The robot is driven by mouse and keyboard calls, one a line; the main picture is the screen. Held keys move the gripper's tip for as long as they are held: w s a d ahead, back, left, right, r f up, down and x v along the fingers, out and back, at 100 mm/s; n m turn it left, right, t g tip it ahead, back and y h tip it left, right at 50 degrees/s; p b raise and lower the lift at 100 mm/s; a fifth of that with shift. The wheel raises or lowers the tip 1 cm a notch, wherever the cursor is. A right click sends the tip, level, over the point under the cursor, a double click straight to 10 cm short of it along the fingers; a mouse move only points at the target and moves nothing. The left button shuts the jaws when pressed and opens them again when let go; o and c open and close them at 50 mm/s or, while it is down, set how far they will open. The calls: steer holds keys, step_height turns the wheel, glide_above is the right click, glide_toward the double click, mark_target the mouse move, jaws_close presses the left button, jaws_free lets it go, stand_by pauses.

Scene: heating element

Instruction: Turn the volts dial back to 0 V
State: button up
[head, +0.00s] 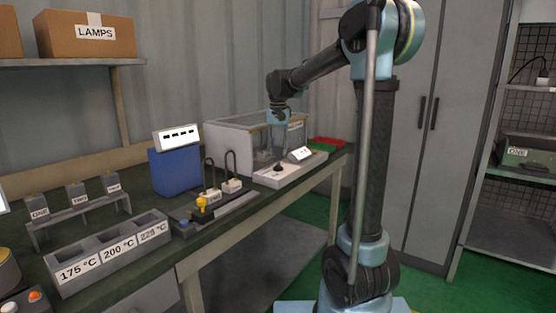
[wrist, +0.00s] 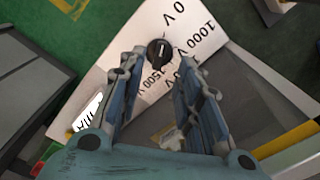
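The volts dial (wrist: 158,52) is a small round black knob with a short white mark, on a white panel (wrist: 110,55) printed with 0 V, 1000 V, 1500 V and a partly covered label. I cannot tell for sure which label the mark points at. In the head view the dial (head: 278,168) sits on a white box on the bench. My gripper (wrist: 161,58) is open, one finger on each side of the dial in the wrist view. I see no clear contact with the dial. In the head view my gripper (head: 279,118) is above the box.
A clear-sided case (head: 255,133) stands behind the dial box. A small display (head: 301,154) is on the box, its reading too small to tell. A blue unit (head: 175,170), cabled blocks (head: 232,186) and labelled bins (head: 110,250) stand to the left. A red-green tray (head: 326,144) lies to the right.

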mark_target(278, 163)
step_height(278, 163, up, 6)
stand_by(0.4)
steer(key=shift+r, duration=0.1)
steer(key=s+d+f+t, duration=0.1)
steer(key=s+d+f, duration=0.4)
steer(key=s, duration=0.4)
steer(key=s+d+f, duration=0.3)
steer(key=s+d, duration=0.4)
steer(key=s, duration=0.2)
steer(key=s+d+f, duration=0.3)
steer(key=s+f, duration=0.5)
steer(key=f, duration=0.1)
steer(key=s+d+f+n+t, duration=0.1)
steer(key=s+d+f, duration=0.2)
steer(key=s+f, duration=0.5)
steer(key=shift+f, duration=0.45)
steer(key=shift+d, duration=0.1)
steer(key=shift+w+f, duration=0.2)
steer(key=shift+w, duration=0.15)
